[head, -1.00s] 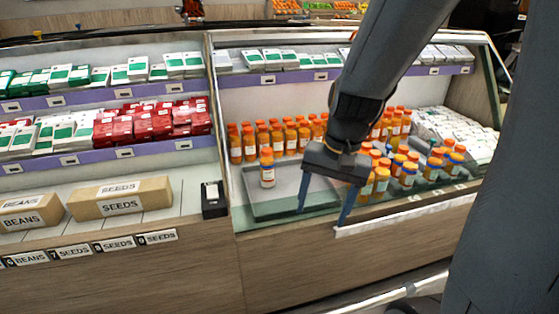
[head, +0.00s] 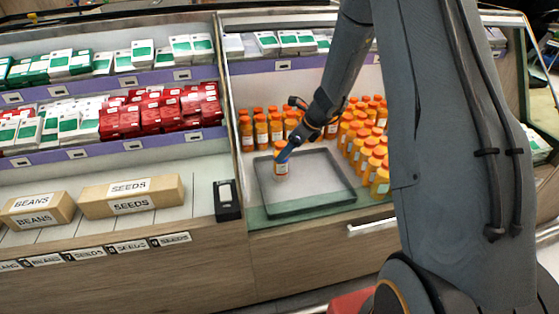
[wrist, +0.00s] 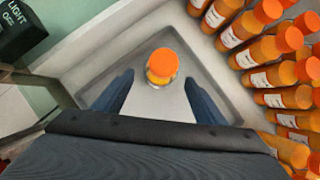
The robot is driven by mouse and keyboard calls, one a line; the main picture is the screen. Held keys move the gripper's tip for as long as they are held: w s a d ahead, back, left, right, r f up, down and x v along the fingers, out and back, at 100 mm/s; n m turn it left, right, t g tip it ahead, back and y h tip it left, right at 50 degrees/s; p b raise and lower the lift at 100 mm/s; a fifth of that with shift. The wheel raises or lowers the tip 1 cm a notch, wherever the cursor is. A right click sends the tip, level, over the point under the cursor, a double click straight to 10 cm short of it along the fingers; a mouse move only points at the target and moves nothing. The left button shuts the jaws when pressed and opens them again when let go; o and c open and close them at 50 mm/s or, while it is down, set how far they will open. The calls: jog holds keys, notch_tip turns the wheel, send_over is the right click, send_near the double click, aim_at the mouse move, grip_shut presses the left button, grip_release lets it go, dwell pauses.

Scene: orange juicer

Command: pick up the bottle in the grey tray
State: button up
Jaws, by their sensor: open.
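An orange bottle with an orange cap and a white label (head: 281,162) stands upright in the grey tray (head: 317,207), near its back left corner. In the wrist view the bottle (wrist: 162,65) is seen from above, just beyond and between the fingertips. My gripper (wrist: 157,90) is open, with one blue finger on each side of the line to the bottle and nothing held. In the head view my gripper (head: 287,154) is beside the bottle, its finger overlapping the bottle's upper part; I cannot tell whether it touches.
Rows of similar orange bottles (head: 363,150) stand close behind and to the right of the tray. A black box (head: 227,201) stands left of it. Seed and bean boxes (head: 130,196) lie on the left counter. The tray's front part is empty.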

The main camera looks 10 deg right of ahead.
jog(key=shift+p+x, duration=0.45)
jog(key=shift+x, duration=2.65)
jog(key=shift+w+r, duration=0.1)
jog(key=shift+c, duration=0.2)
jog(key=c, duration=1.3)
